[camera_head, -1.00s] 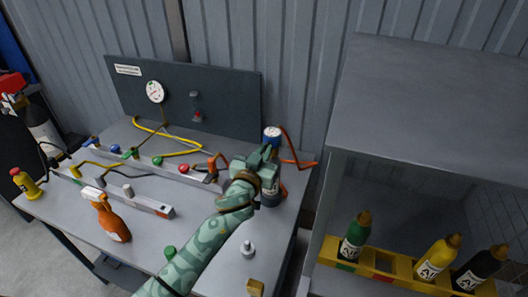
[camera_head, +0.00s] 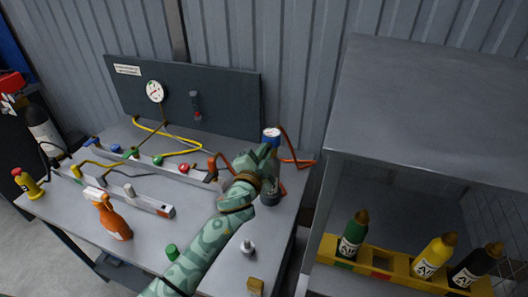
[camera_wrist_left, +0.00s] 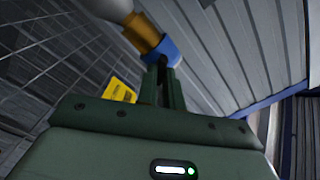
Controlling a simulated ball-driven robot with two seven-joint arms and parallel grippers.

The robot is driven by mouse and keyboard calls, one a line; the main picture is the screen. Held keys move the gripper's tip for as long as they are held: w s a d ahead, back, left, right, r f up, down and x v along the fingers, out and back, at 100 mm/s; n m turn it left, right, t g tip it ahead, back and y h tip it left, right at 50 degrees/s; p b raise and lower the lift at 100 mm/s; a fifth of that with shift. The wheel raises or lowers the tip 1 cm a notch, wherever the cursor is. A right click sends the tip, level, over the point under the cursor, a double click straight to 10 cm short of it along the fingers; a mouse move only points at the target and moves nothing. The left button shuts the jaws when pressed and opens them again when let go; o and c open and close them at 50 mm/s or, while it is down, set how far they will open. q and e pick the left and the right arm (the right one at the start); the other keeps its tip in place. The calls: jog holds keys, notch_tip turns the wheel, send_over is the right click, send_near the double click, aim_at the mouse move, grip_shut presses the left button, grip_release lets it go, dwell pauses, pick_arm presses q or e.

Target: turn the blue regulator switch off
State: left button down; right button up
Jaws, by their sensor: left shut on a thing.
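A blue-rimmed round piece with a pale face (camera_head: 271,134) stands at the right end of the bench, beside an orange hose. My left gripper (camera_head: 266,158) is just in front of it and hides most of what is below. The left wrist view shows the gripper's fingers (camera_wrist_left: 164,72) close together, shut on a blue part (camera_wrist_left: 163,48) at their tips. I take this part to be the blue regulator switch. A brass neck (camera_wrist_left: 142,32) and a pale rounded body adjoin it. The switch's exact setting cannot be read. My right gripper is not in view.
A grey cabinet (camera_head: 430,100) stands close on the right, with several bottles in a yellow rack (camera_head: 383,273).

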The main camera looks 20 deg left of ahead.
pick_arm(q)
jog(key=shift+f+m+p, duration=0.1)
jog(key=shift+m+p, duration=0.2)
jog(key=shift+m, duration=3.4)
jog(key=c, duration=1.5)
grip_release()
